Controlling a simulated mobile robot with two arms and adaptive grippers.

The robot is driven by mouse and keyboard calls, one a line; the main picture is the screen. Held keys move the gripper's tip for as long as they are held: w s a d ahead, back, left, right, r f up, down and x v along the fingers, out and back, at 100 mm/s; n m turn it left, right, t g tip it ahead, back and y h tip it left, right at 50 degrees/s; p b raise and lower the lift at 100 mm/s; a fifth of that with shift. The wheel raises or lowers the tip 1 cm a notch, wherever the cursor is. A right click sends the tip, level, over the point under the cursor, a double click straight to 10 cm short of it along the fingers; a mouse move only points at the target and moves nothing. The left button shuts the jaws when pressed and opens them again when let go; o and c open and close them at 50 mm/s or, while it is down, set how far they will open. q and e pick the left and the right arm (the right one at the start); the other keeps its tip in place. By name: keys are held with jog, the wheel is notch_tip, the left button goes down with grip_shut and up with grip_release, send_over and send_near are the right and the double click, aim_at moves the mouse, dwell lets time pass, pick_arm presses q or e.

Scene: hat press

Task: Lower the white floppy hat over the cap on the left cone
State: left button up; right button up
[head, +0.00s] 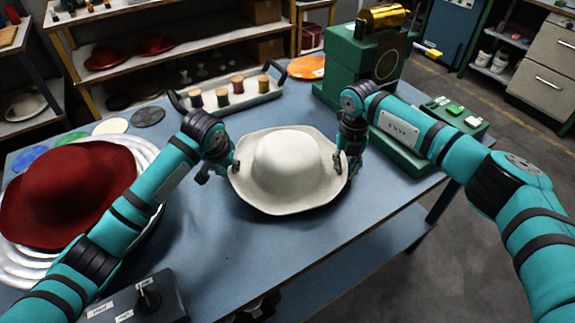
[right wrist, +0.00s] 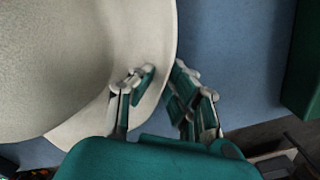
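The white floppy hat (head: 288,166) is upright at the middle of the table, its wide brim spread and wavy. It hides whatever is beneath it; no cap or cone shows there, and its height above the table is hard to judge. My left gripper (head: 226,170) is at the left edge of the brim, touching or very close; its finger closure is unclear. My right gripper (head: 348,164) is at the right edge. In the right wrist view, its fingers (right wrist: 163,75) lie close together on either side of the brim (right wrist: 140,104), apparently pinching it.
A red hat (head: 82,190) rests on a white ringed form (head: 150,160) at the left. A tray (head: 236,104) with thread spools stands behind the hat, and a green press (head: 365,62) at the back right. A control box (head: 150,299) is front left. The front table surface (head: 260,245) is clear.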

pick_arm(q)
jog(key=shift+r, duration=0.15)
grip_shut()
pick_arm(e)
jog(key=shift+r, duration=0.15)
grip_shut()
